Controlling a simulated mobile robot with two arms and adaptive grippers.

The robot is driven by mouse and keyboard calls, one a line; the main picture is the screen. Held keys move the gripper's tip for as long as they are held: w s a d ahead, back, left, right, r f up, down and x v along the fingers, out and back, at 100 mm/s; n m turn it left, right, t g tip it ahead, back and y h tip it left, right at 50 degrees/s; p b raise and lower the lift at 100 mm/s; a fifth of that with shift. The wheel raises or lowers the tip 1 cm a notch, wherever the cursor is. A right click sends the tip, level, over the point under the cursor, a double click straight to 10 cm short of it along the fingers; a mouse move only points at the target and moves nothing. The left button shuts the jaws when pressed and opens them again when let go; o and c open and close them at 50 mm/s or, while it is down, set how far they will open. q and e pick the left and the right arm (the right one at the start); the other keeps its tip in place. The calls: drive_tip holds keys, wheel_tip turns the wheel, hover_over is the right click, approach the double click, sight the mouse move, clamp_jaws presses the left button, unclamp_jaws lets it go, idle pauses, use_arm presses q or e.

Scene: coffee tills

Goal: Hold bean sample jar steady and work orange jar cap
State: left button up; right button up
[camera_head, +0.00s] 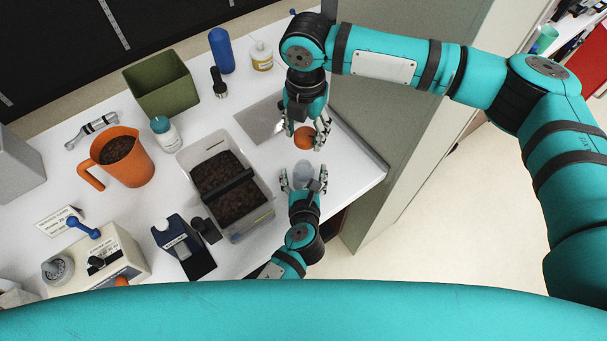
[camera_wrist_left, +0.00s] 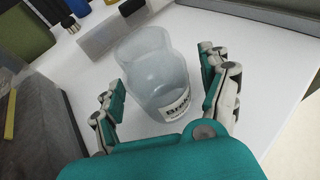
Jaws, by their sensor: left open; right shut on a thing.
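The bean sample jar (camera_head: 303,172) is clear and pale, near the right end of the white counter. In the left wrist view the jar (camera_wrist_left: 160,75) shows a white label with dark print and no orange cap on it. My left gripper (camera_head: 303,180) is open, with its fingers on either side of the jar; in the left wrist view gaps show beside it. The orange jar cap (camera_head: 304,138) is in my right gripper (camera_head: 307,136), which is shut on it, apart from the jar in the head view. I cannot tell its height.
A bin of dark beans (camera_head: 268,212) stands left of the jar. An orange pitcher (camera_head: 138,165), a green box (camera_head: 160,85), a white bottle (camera_head: 164,134) and a blue bottle (camera_head: 221,50) stand farther off. The counter's right edge is close by.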

use_arm(q)
clamp_jaws()
idle(0.8)
use_arm(e)
drive_tip(key=shift+s+a+f+n, duration=0.15)
drive_tip(key=shift+f+n, duration=0.1)
drive_tip(key=shift+f, duration=0.35)
drive_tip(key=shift+s+f+n, duration=0.1)
drive_tip(key=shift+f+n, duration=0.1)
drive_tip(key=shift+f, duration=0.4)
drive_tip(key=shift+s+a+f+n, duration=0.15)
drive_tip(key=shift+f+n, duration=0.1)
drive_tip(key=shift+f, duration=0.35)
drive_tip(key=shift+d, duration=0.1)
